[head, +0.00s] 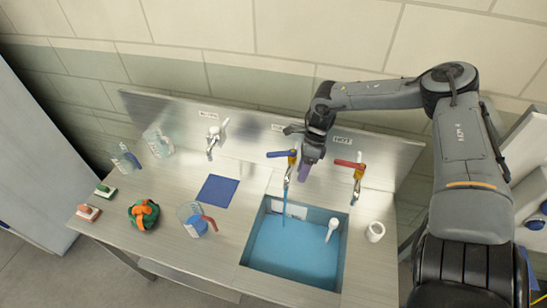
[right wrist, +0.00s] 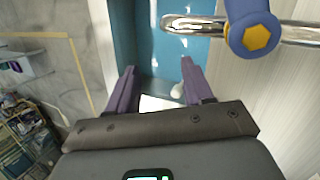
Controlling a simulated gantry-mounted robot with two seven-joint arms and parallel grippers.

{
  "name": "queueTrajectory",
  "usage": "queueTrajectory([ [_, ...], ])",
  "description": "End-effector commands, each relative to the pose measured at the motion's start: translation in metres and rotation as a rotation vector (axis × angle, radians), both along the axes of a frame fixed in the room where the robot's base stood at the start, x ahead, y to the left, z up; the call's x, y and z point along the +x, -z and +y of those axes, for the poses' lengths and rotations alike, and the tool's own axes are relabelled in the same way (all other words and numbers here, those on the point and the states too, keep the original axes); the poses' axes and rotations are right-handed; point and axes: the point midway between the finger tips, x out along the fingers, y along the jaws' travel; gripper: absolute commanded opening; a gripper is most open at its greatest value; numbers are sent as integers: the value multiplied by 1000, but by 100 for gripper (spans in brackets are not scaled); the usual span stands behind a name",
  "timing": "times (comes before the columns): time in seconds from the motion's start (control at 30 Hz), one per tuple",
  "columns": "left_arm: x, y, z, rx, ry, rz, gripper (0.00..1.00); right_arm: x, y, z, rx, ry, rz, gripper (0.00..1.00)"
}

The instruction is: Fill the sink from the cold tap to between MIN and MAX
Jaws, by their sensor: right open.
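The sink (head: 343,250) holds blue water (head: 285,250). A thin blue stream (head: 284,205) falls from the cold tap, whose blue lever (head: 280,154) points left. The hot tap with a red lever (head: 350,164) is to its right, with no stream visible. A white plate (head: 290,208) is on the sink's back wall; its marks are too small to read. My right gripper (head: 304,174) is open and empty, just right of the cold tap. In the right wrist view its purple fingers (right wrist: 160,72) are apart above the sink, beside the chrome spout (right wrist: 192,25). My left gripper is out of view.
A white-handled tap (head: 213,138) stands further left. A blue mat (head: 217,190), a jug (head: 194,219), a green-orange bundle (head: 144,214), brushes (head: 105,190) and bottles (head: 158,143) occupy the left counter. A white object (head: 332,229) stands in the sink; a white cup (head: 375,231) is at right.

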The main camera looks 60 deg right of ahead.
Motion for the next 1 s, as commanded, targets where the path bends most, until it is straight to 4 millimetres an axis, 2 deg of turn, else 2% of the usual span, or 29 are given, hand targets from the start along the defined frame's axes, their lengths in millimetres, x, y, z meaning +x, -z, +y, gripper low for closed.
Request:
queueTrajectory([
  [0.03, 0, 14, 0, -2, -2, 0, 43, 15, -12, -11, -52, -39, 1, 51],
  [0.2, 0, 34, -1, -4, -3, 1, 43, 53, -61, -25, -181, -131, 5, 51],
  [0.33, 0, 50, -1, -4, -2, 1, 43, 83, -95, -23, -285, -193, 2, 51],
  [0.5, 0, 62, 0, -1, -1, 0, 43, 108, -121, -14, -381, -247, -3, 51],
  [0.63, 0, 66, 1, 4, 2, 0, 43, 116, -128, -9, -416, -265, -5, 51],
  [0.73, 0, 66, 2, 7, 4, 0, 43, 118, -125, -8, -424, -270, -6, 51],
  [0.87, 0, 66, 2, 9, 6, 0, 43, 118, -111, -8, -423, -269, -6, 51],
  [1.0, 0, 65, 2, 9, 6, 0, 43, 118, -88, -7, -421, -270, -4, 51],
])
